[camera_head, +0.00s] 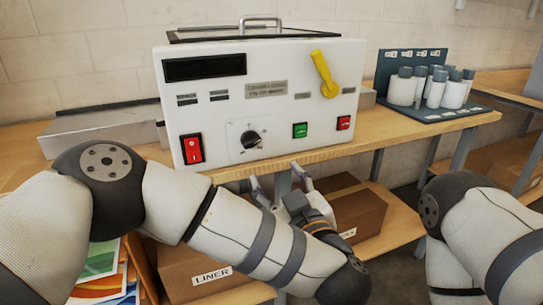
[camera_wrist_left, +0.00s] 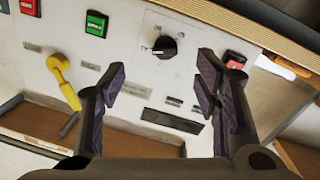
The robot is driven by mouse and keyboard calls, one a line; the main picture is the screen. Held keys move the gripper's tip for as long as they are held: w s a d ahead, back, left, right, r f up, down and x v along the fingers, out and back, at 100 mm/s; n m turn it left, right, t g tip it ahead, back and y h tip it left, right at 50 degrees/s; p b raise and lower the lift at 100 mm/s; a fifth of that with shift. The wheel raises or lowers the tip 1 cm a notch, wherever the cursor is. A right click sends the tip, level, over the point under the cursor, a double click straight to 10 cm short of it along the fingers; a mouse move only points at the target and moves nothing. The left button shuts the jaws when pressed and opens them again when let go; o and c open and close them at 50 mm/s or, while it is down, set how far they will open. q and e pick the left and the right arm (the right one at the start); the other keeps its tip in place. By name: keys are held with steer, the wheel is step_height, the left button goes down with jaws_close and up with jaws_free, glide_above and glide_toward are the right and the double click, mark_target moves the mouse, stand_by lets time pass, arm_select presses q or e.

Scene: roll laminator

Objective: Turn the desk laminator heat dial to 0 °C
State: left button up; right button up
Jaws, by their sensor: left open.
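The desk laminator (camera_head: 285,75) is a white box on a wooden bench in the head view. Its heat dial (camera_head: 251,139) is a black knob on a pale square plate low on the front panel. The dial also shows in the wrist view (camera_wrist_left: 165,46), which sees the panel upside down. My left gripper (camera_head: 278,182) is open and empty, below and a little right of the dial in the head view. In the wrist view its fingers (camera_wrist_left: 161,72) stand apart on either side of the dial, not touching it. The scale marks are too small to read. My right arm shows without its gripper.
A red rocker switch (camera_head: 192,149) is left of the dial; green (camera_head: 300,130) and red (camera_head: 343,123) buttons are right of it. A yellow lever (camera_head: 325,75) is above. The bench edge (camera_head: 300,161) runs just below the panel. Cardboard boxes (camera_head: 360,212) stand underneath.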

mark_target(253, 143)
arm_select(q)
steer(key=shift+n+y, duration=0.6)
steer(key=shift+y, duration=0.1)
steer(key=x, duration=0.3)
steer(key=b+x, duration=0.1)
steer(key=x, duration=0.3)
steer(key=r+x, duration=0.1)
steer(key=x, duration=0.3)
steer(key=shift+a, duration=0.25)
steer(key=shift+w+a+r, duration=0.15)
steer(key=shift+w, duration=0.35)
arm_select(e)
steer(key=shift+s+d+f+g, duration=0.15)
steer(key=shift+s+f+g, duration=0.25)
steer(key=shift+s+f, duration=0.5)
arm_select(q)
steer(key=shift+r, duration=0.1)
steer(key=c, duration=1.1)
